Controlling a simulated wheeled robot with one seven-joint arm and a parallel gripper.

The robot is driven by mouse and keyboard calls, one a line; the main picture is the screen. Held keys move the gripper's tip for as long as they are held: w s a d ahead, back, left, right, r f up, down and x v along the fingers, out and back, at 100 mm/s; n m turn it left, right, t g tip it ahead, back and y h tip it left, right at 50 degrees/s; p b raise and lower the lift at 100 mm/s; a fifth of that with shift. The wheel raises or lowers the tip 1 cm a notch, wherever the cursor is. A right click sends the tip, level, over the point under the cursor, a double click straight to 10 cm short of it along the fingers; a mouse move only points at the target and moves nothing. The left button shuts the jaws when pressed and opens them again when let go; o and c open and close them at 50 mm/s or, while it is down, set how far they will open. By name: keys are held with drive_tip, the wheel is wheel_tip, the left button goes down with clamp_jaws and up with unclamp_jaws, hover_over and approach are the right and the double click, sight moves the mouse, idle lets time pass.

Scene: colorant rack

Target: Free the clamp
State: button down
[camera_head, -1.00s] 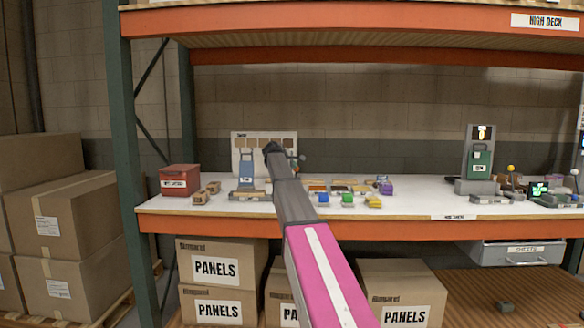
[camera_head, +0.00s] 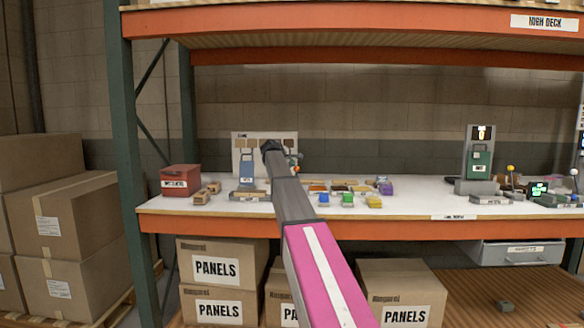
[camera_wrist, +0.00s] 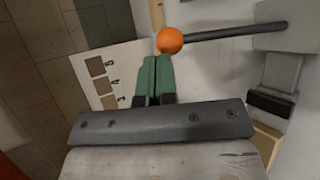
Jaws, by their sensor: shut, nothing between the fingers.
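An orange ball knob (camera_wrist: 170,40) sits on the end of a dark lever (camera_wrist: 235,31), which runs right to a grey block (camera_wrist: 285,28) in the wrist view; this looks like the clamp's handle. My gripper (camera_wrist: 155,62) is shut and empty, its two green fingers together. Their tips are right by the ball's lower left side; I cannot tell whether they touch it. In the head view my gripper (camera_head: 293,163) shows small at the far end of my arm, over the back of the shelf, and my arm hides most of the clamp.
A board with brown swatches (camera_head: 247,142) stands behind; it also shows in the wrist view (camera_wrist: 92,72). A blue upright device (camera_head: 246,170) and a red box (camera_head: 181,180) stand left. Several coloured blocks (camera_head: 348,199) lie right of my arm.

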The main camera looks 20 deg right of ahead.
drive_tip(key=v, duration=1.2)
drive_tip(key=shift+r, duration=0.4)
